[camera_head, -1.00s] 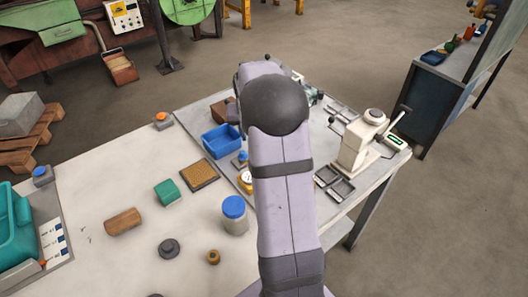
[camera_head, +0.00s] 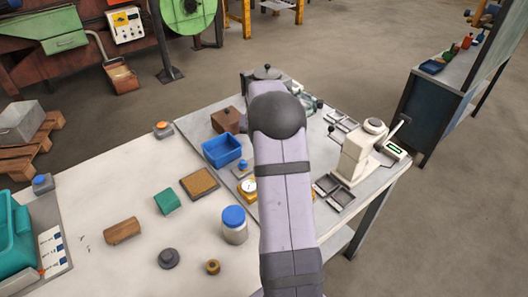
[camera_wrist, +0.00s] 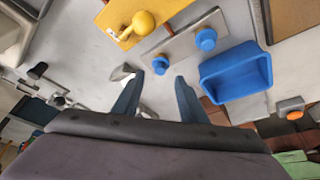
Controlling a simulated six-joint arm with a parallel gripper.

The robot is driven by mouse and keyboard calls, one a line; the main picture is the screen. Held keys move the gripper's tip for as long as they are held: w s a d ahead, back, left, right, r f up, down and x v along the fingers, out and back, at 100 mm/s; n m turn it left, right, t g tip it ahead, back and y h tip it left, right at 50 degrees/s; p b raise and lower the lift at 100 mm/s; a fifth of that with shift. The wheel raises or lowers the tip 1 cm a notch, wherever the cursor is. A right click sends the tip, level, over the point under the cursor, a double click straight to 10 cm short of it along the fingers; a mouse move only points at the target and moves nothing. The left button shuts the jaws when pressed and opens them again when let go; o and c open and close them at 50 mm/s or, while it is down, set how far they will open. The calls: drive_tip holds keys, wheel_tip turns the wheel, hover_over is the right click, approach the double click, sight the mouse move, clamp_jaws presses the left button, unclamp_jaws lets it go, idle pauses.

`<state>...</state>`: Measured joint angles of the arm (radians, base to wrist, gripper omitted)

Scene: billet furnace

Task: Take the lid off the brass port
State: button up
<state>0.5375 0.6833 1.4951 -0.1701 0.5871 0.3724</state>
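In the wrist view a yellow plate (camera_wrist: 170,12) carries a round yellow knob (camera_wrist: 143,22). This may be the brass port and its lid, but I cannot tell for sure. Beside it a grey strip (camera_wrist: 180,42) carries two blue knobs, one of them (camera_wrist: 205,39) clear of my fingers. My gripper (camera_wrist: 157,82) is open and empty, its dark fingers spread apart below the strip in the picture. The yellow knob lies beyond the fingertips, apart from them.
A white-bodied device with a lever (camera_head: 355,155) stands at right.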

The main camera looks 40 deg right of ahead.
drive_tip(key=shift+p+x, duration=1.05)
drive_tip(key=shift+x, duration=1.2)
clamp_jaws()
